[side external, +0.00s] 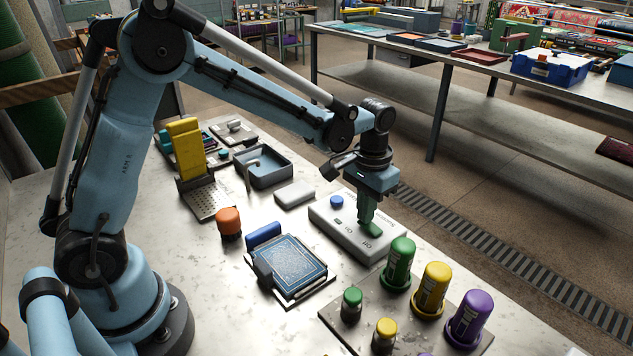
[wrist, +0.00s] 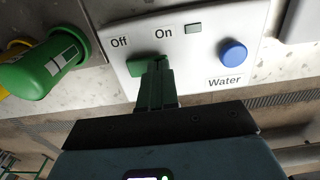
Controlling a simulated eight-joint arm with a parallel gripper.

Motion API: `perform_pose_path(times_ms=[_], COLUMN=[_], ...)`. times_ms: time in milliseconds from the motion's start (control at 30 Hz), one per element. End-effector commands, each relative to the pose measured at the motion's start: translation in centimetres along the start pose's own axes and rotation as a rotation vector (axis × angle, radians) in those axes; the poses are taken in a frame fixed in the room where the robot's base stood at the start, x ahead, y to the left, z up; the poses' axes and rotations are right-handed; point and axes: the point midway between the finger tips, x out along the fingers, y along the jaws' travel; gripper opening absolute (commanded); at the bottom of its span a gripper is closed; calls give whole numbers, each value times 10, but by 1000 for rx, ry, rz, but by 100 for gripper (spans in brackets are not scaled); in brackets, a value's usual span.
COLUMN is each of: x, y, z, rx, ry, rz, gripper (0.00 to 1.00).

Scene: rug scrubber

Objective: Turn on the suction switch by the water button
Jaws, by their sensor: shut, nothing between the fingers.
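The white control box (side external: 345,229) lies on the table; in the wrist view its panel (wrist: 190,70) carries the labels Off, On and Water. The blue water button (wrist: 233,54) is at the panel's right and also shows in the side view (side external: 337,201). The green suction switch (wrist: 138,67) lies under the Off label; it also shows in the side view (side external: 373,230). My gripper (wrist: 160,62) is shut and empty, green fingers pointing down at the switch's right end, partly hiding it. It also shows in the side view (side external: 366,224). I cannot tell whether they touch.
A small grey-green indicator (wrist: 193,28) sits right of the On label. Green (side external: 399,263), yellow (side external: 433,290) and purple (side external: 470,318) bottles stand close to the box's front right. A blue rug sample (side external: 290,264) and a pale block (side external: 294,194) lie left of it.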

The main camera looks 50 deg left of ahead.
Motion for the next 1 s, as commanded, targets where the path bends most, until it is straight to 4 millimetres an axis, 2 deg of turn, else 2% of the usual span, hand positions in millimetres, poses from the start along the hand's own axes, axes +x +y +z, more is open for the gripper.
perform_pose_path(times_ms=[433,1000], x=[2,-39], y=[0,0], z=[0,0], rx=[0,0], ry=[0,0], rz=[0,0], gripper=[0,0])
